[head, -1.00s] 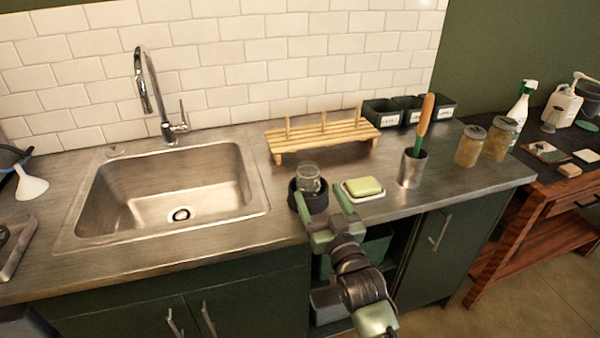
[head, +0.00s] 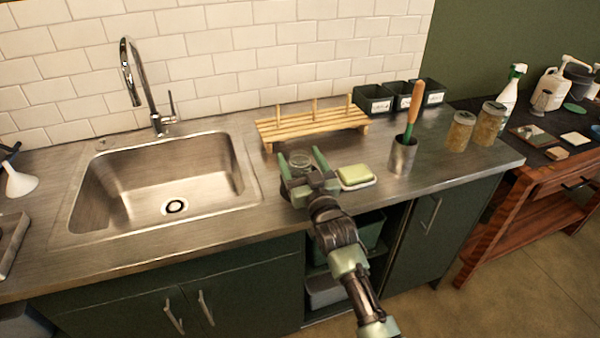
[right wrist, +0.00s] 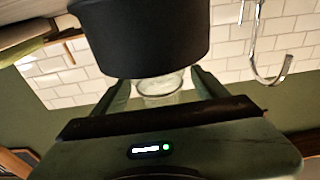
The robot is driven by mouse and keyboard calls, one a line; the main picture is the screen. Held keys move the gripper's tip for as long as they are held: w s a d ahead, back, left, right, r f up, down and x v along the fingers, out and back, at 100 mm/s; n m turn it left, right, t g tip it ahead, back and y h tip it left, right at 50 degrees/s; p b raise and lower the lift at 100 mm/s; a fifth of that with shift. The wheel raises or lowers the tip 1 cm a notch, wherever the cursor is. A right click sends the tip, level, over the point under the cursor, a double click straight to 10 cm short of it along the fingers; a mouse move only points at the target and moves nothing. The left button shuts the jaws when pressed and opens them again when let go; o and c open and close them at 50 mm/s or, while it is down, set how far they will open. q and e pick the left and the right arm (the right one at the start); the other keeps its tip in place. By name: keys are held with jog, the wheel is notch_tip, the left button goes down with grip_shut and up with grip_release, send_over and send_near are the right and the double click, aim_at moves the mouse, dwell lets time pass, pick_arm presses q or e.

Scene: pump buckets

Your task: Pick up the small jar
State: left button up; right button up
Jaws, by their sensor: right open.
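The small jar (head: 300,161) is clear glass and stands on the counter between the sink and the soap. Contact between fingers and glass is not clear. My left gripper is not in view.
A wooden slatted rack (head: 312,124) stands just behind the jar. A green soap on a white dish (head: 356,177) is close on the right, then a metal cup (head: 402,156) with a tool. The sink (head: 165,180) opens on the left.

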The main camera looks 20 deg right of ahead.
jog(key=c, duration=1.2)
grip_shut()
pick_arm(q)
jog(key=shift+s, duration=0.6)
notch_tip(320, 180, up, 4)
jog(key=p, duration=0.3)
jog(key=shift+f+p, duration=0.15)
jog(key=shift+p, duration=0.25)
pick_arm(e)
notch_tip(320, 180, up, 24)
